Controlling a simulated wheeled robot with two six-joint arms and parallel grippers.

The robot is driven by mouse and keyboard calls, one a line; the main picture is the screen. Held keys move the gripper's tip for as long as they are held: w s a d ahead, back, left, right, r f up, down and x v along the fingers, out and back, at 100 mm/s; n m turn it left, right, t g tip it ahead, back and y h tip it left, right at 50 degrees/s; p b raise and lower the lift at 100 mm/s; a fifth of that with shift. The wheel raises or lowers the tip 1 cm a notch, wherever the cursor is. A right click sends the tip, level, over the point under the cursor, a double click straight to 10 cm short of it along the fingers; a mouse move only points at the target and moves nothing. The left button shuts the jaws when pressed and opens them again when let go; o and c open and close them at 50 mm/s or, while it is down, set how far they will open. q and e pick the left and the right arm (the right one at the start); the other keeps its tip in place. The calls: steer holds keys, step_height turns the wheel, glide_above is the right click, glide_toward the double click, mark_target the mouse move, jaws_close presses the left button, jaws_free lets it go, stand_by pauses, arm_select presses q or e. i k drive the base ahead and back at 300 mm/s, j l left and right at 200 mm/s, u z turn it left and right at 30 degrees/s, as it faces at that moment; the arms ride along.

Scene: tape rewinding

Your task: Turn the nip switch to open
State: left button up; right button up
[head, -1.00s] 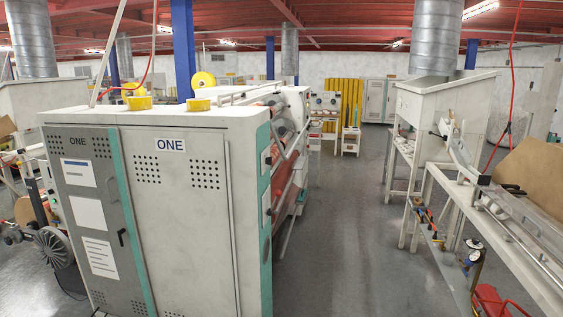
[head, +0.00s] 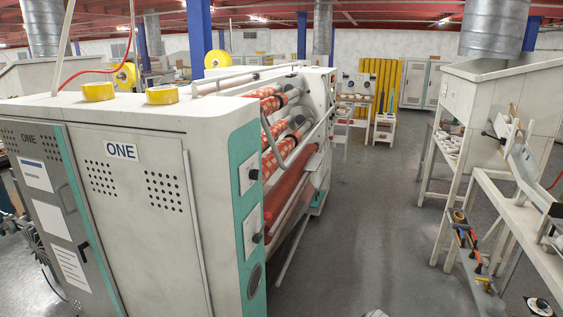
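The machine labelled ONE (head: 121,151) stands at the left and centre of the head view. Its narrow right end has a teal strip and two white plates, each with a black knob. The upper knob (head: 253,174) and the lower knob (head: 257,238) are small here. I cannot tell which is the nip switch or how either is turned. Below them is a dark round fitting (head: 254,279). Neither of my grippers is clearly in view.
Red patterned rollers (head: 284,127) and a bent bar (head: 285,150) run along the machine's right side. The grey aisle floor (head: 360,230) is free. A white workbench (head: 500,205) with tools lines the right. Yellow tape rolls (head: 98,91) sit on top of the machine.

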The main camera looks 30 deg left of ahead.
mark_target(255, 174)
steer(key=i+u, duration=0.1)
steer(key=i, duration=0.8)
steer(key=u, duration=0.35)
